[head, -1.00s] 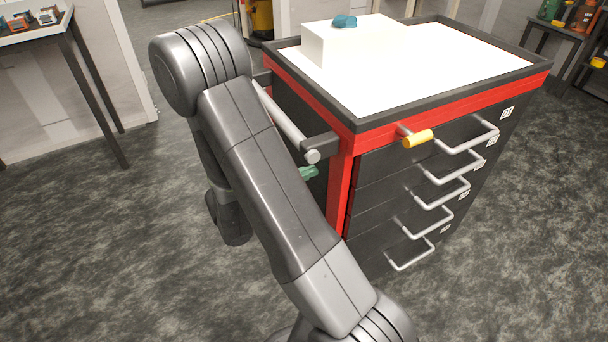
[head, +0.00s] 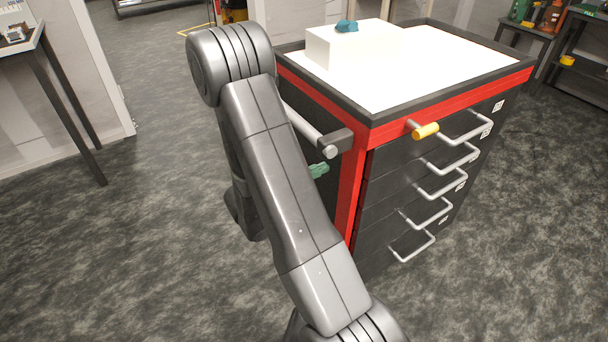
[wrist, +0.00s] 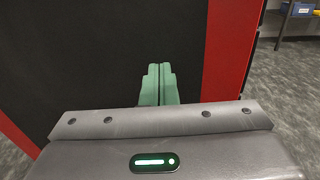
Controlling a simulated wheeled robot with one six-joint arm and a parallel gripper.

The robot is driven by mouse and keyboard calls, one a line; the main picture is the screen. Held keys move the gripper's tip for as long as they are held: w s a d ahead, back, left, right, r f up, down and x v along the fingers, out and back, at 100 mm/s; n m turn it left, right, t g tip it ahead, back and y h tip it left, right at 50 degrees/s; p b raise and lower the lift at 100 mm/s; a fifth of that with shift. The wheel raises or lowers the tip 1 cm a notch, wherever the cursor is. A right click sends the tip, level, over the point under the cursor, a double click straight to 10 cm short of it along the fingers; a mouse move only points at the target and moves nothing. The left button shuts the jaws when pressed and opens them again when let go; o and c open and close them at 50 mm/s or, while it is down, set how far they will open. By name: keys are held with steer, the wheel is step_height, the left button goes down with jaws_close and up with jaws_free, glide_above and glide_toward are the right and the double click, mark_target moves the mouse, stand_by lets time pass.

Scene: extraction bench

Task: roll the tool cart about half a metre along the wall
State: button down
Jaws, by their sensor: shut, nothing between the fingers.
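The tool cart (head: 349,205) is a black drawer cabinet with red trim, a white top and grey pull handles down its front. A grey push bar (head: 305,128) is mounted on its left side. My gripper's green fingers (head: 319,170) show just below the bar's near end, at the cart's dark side panel; my arm hides the rest of the gripper. In the wrist view the fingers (wrist: 159,86) are shut together and empty, pointing at the black panel (wrist: 100,50) beside a red corner post (wrist: 232,50). I cannot tell whether they touch it.
A white box (head: 340,48) with a teal object (head: 346,26) sits on the cart top. A yellow knob (head: 425,130) sticks out at the front. A table (head: 22,52) stands left, and dark shelving (head: 570,85) behind right. Floor (head: 180,270) is clear around the cart.

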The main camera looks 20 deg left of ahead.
steer(key=shift+x, duration=2.85)
steer(key=shift+a, duration=0.1)
steer(key=shift+s+a, duration=0.3)
steer(key=shift+s, duration=0.05)
glide_toward(332, 164)
steer(key=shift+s+a+f+p, duration=0.1)
steer(key=shift+a+f+p, duration=0.3)
steer(key=shift+a+f, duration=0.55)
steer(key=x, duration=1.4)
steer(key=shift+a+r+b, duration=0.1)
steer(key=shift+b, duration=0.3)
